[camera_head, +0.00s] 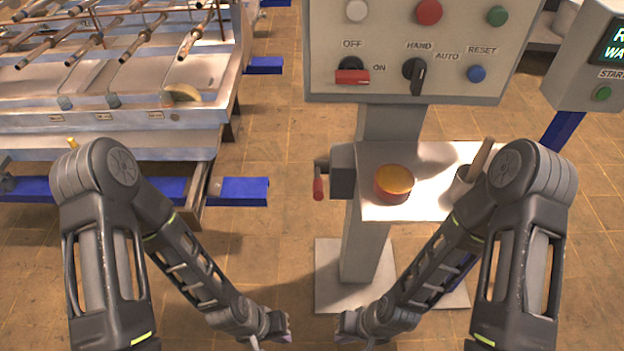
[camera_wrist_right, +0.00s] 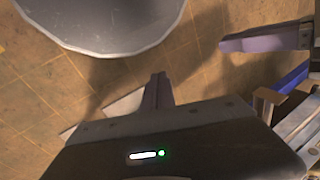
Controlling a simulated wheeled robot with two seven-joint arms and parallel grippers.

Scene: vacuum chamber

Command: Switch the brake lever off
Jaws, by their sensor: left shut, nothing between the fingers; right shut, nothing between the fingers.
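The brake lever (camera_head: 318,185) appears to be the small lever with a red handle on the left side of a grey box (camera_head: 343,170) on the pedestal. Its handle hangs down. My left gripper (camera_head: 288,336) is low in the head view, below the lever and apart from it. My right gripper (camera_head: 340,330) is just to its right, also low and away from the lever. Both are shut and empty. The right gripper's fingers show in the right wrist view (camera_wrist_right: 157,95), with what looks like the left gripper's tip (camera_wrist_right: 265,40) beyond them.
A control panel (camera_head: 405,88) with a red OFF/ON switch (camera_head: 352,76) and a black knob stands above. A metal shelf (camera_head: 425,205) holds a red-and-yellow button (camera_head: 393,184) and a cup (camera_head: 463,187). A machine (camera_head: 110,140) stands left. Floor between is clear.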

